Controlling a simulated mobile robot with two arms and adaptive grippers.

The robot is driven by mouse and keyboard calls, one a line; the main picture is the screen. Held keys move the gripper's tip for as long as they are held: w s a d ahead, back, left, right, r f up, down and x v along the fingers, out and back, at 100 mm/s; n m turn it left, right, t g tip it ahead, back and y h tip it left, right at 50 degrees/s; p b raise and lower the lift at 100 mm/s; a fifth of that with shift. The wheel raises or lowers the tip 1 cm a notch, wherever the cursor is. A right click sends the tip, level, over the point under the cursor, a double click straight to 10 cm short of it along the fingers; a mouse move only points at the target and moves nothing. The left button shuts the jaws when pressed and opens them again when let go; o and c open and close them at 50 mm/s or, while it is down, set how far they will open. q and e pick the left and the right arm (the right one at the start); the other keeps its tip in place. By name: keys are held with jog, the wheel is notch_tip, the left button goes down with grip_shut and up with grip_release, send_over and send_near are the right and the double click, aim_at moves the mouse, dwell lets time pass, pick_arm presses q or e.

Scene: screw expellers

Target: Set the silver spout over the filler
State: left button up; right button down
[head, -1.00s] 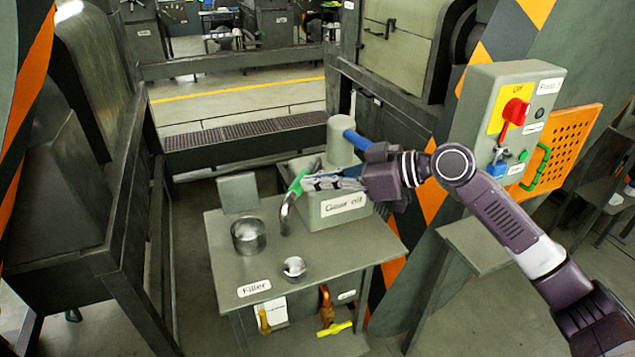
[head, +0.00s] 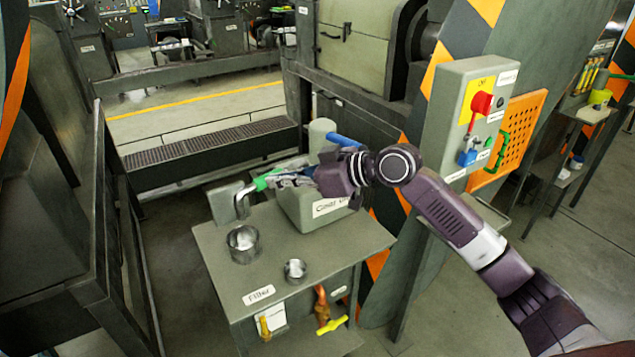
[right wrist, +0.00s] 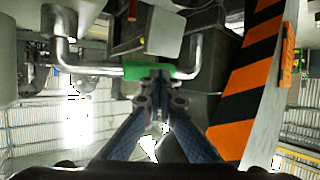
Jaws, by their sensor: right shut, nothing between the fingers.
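The silver spout (head: 241,206) is a bent pipe with a green sleeve (head: 264,181), on the left side of the grey-green "Clear oil" box (head: 300,210). In the head view its down-turned end shows just above and behind the larger metal cup (head: 244,257); I cannot tell whether it is right over it. The "Filler" label (head: 258,294) lies in front of the two cups. My right gripper (head: 268,181) is shut at the green sleeve with nothing held. In the right wrist view the fingertips (right wrist: 160,74) meet the sleeve (right wrist: 140,70), and the pipe (right wrist: 62,45) bends away either side.
A smaller metal cup (head: 295,271) stands on the table (head: 330,262). A blue handle (head: 345,140) sticks out of the box's column. A control panel (head: 462,125) with a red switch stands at right. Yellow-handled valves (head: 331,326) sit below the table.

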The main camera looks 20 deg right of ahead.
pick_arm(q)
jog(key=shift+a, duration=1.2)
pick_arm(e)
jog(key=shift+w+a+r, duration=0.1)
jog(key=shift+w+a, duration=0.3)
jog(key=shift+a, duration=0.2)
pick_arm(q)
jog(key=shift+d, duration=0.1)
